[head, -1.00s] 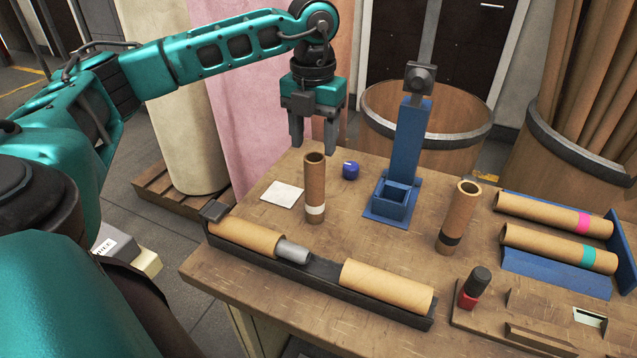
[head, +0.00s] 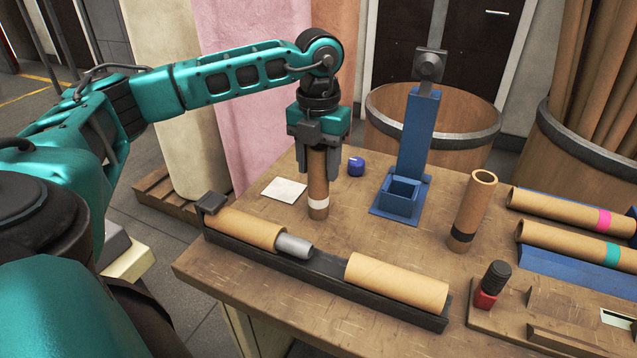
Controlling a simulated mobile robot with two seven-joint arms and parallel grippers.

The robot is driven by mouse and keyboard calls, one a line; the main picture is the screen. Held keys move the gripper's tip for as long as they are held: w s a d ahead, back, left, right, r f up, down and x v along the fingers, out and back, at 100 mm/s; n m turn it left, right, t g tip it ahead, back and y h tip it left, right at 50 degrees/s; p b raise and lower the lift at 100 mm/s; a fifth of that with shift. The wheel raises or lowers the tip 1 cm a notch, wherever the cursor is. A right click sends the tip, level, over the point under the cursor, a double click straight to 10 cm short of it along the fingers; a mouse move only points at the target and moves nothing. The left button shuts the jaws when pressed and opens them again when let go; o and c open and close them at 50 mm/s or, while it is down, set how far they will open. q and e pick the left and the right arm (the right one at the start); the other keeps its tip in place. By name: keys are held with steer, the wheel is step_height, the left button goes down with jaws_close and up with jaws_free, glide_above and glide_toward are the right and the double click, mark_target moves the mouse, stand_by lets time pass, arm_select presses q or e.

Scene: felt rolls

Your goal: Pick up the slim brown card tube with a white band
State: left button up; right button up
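The slim brown card tube with a white band (head: 318,190) stands upright on the wooden table, its band near the foot. My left gripper (head: 318,168) points down over it, with one finger on each side of its upper part. The palm hides the tube's top. Whether the fingers touch the tube or have small gaps beside it cannot be told. My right gripper is not in view.
A blue cap (head: 356,166) and a white square (head: 284,189) lie close by. A blue stand (head: 416,140) and a black-banded tube (head: 472,210) are to the right. A black trough (head: 325,273) with tubes lies in front.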

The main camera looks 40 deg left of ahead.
arm_select(q)
steer(key=c, duration=0.8)
steer(key=shift+r, duration=0.1)
steer(key=shift+r+p, duration=0.75)
steer(key=shift+r, duration=0.35)
steer(key=shift+r+p, duration=2.2)
steer(key=shift+r, duration=0.15)
